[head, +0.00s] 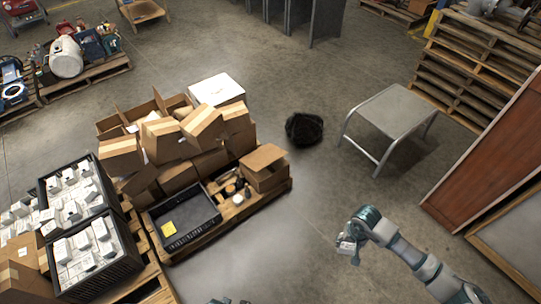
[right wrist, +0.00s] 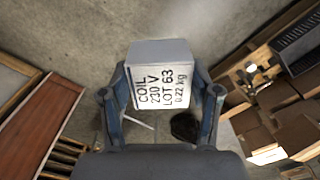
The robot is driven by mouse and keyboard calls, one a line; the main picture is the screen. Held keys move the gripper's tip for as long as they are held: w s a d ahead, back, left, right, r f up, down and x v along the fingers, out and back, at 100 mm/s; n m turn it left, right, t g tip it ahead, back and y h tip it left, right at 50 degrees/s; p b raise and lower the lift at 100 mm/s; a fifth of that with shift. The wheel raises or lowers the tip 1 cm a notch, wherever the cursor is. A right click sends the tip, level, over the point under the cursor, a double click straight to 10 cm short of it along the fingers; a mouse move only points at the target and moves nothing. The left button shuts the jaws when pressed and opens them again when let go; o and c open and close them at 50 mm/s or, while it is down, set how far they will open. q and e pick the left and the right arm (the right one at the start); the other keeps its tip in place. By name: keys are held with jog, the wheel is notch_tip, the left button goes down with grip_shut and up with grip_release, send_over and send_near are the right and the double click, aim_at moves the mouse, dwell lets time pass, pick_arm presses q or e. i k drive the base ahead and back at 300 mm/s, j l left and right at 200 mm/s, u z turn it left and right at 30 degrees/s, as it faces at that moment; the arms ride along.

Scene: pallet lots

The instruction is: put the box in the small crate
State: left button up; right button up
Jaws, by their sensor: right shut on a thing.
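My right gripper (head: 351,250) is shut on a small white box (head: 345,243), held over open floor right of the pallet. In the right wrist view the box (right wrist: 165,90) sits between the two fingers, its printed face reading COIL 230 V LOT 63. The small crate (head: 163,240) is black and shallow, on the pallet left of the gripper, with a yellow label inside and bare floor otherwise. Part of it also shows at the upper right of the right wrist view (right wrist: 300,45). Only dark tips, apparently of my left gripper (head: 231,301), show at the bottom edge; their opening is unclear.
Two black crates (head: 100,280) full of white boxes stand left of the small crate. A grey metal table (head: 395,108) stands farther back. The floor between pallet and gripper is clear.

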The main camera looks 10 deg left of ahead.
aim_at(205, 209)
jog(key=i+l+u, duration=0.1)
jog(key=u, duration=0.3)
jog(key=i+l+u, duration=0.15)
jog(key=i+u, duration=0.15)
jog(key=u, duration=0.15)
jog(key=i+l+u, duration=0.15)
jog(key=u, duration=0.25)
jog(key=i+l+u, duration=0.1)
jog(key=l+u, duration=0.3)
jog(key=i+l+u, duration=0.1)
jog(key=u, duration=0.35)
jog(key=l, duration=0.1)
